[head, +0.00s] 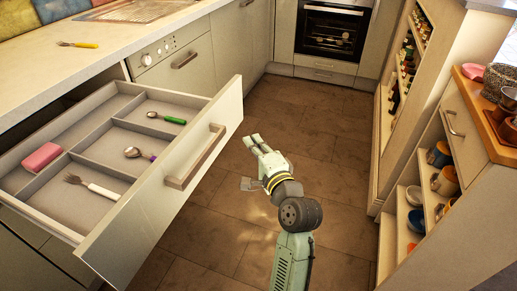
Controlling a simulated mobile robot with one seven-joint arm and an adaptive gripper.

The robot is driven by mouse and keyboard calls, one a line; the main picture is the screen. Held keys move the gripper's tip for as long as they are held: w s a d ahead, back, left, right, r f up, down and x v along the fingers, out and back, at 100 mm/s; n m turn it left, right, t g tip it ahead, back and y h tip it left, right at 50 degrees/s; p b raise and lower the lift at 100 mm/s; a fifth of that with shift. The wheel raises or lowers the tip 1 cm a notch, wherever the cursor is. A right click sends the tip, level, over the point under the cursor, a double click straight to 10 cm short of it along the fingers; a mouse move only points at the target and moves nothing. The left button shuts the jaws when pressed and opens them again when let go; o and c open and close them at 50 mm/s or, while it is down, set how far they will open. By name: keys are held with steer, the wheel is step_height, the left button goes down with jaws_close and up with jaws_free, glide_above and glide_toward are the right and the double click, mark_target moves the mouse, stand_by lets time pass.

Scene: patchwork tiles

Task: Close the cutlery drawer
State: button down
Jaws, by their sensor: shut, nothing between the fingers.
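The cutlery drawer (154,201) is pulled well out of the counter at the left in the head view. Its cream front bears a straight bar handle (195,157). Grey dividers split the inside into compartments. A green-handled spoon (166,118), another spoon (140,153), a white-handled fork (92,186) and a pink block (42,157) lie in it. My gripper (251,141) is to the right of the drawer front, over the open floor, with a visible gap in the picture from the handle. It is shut and empty.
The countertop (100,55) above the drawer holds a yellow-handled fork (77,44). An oven (333,30) stands at the back. Open shelves (445,170) with jars and cups line the right side. The tiled floor (300,120) between is clear.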

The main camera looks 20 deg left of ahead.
mark_target(228, 121)
steer(key=shift+w+a+p, duration=0.25)
steer(key=shift+w+a, duration=0.3)
steer(key=shift+a, duration=0.55)
steer(key=shift+w+a+p, duration=0.3)
steer(key=shift+w+a, duration=0.2)
steer(key=shift+a, duration=0.55)
steer(key=shift+w+a+p, duration=0.25)
steer(key=shift+w+a, duration=0.3)
steer(key=shift+a, duration=0.55)
steer(key=shift+a, duration=0.1)
